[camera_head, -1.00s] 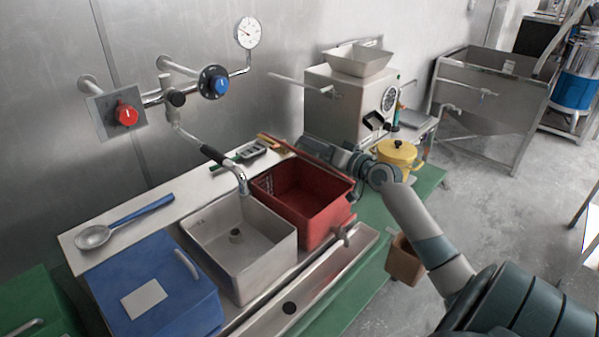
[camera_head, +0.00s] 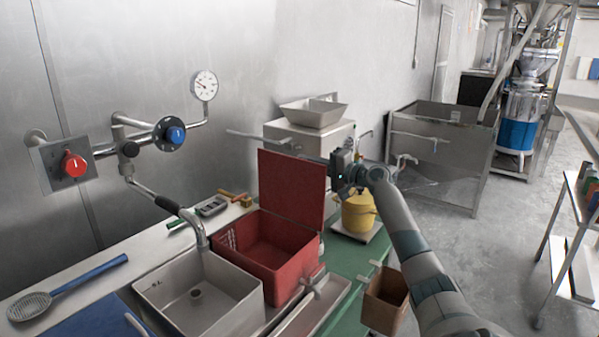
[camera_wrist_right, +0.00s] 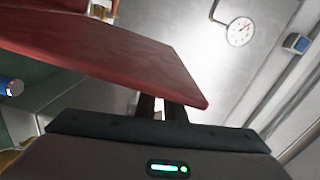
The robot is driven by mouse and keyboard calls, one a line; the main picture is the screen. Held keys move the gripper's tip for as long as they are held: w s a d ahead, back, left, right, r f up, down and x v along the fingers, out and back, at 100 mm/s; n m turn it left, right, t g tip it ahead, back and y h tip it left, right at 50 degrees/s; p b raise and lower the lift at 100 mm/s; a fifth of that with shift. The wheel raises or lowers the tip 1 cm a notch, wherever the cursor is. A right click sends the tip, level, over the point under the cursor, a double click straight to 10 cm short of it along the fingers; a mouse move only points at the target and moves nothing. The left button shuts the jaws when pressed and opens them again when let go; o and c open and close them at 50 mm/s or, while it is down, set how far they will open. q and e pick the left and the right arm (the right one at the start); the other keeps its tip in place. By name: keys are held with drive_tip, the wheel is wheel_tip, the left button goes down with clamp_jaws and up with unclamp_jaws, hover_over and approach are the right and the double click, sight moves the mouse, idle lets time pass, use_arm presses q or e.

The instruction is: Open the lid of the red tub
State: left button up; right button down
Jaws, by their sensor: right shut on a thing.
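The red tub (camera_head: 272,262) sits on the counter to the right of the metal sink, with its inside showing. Its flat red lid (camera_head: 290,190) stands about upright at the tub's back right side. My right gripper (camera_head: 338,166) is at the lid's right edge, shut on it. In the right wrist view the lid (camera_wrist_right: 110,50) reaches across the upper left, and the dark fingers (camera_wrist_right: 165,106) meet its edge; their tips are partly hidden. My left gripper is not in view.
The metal sink (camera_head: 198,296) and its tap (camera_head: 180,212) stand left of the tub. A yellow pot (camera_head: 358,212) is just below my right gripper. The grinder (camera_head: 312,135) stands behind the lid. A brown bin (camera_head: 385,300) hangs at the counter's right.

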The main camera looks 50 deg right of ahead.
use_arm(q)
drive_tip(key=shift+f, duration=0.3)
use_arm(e)
drive_tip(key=shift+d+f+m, duration=0.15)
drive_tip(key=shift+d+m, duration=0.25)
drive_tip(key=shift+d, duration=0.25)
drive_tip(key=c, duration=1.8)
unclamp_jaws()
drive_tip(key=shift+w, duration=0.1)
drive_tip(key=shift+c, duration=0.2)
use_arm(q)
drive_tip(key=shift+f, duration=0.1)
use_arm(e)
drive_tip(key=shift+s+f, duration=0.1)
drive_tip(key=shift+s, duration=0.1)
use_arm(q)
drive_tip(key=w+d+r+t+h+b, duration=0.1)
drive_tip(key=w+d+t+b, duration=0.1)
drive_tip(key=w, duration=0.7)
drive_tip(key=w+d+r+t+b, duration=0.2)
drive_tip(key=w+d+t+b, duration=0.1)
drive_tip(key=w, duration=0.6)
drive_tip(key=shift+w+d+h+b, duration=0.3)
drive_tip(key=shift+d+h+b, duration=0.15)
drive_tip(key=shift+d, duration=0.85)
use_arm(e)
drive_tip(key=s+d, duration=0.1)
drive_tip(key=s, duration=1.6)
drive_tip(key=shift+d, duration=0.15)
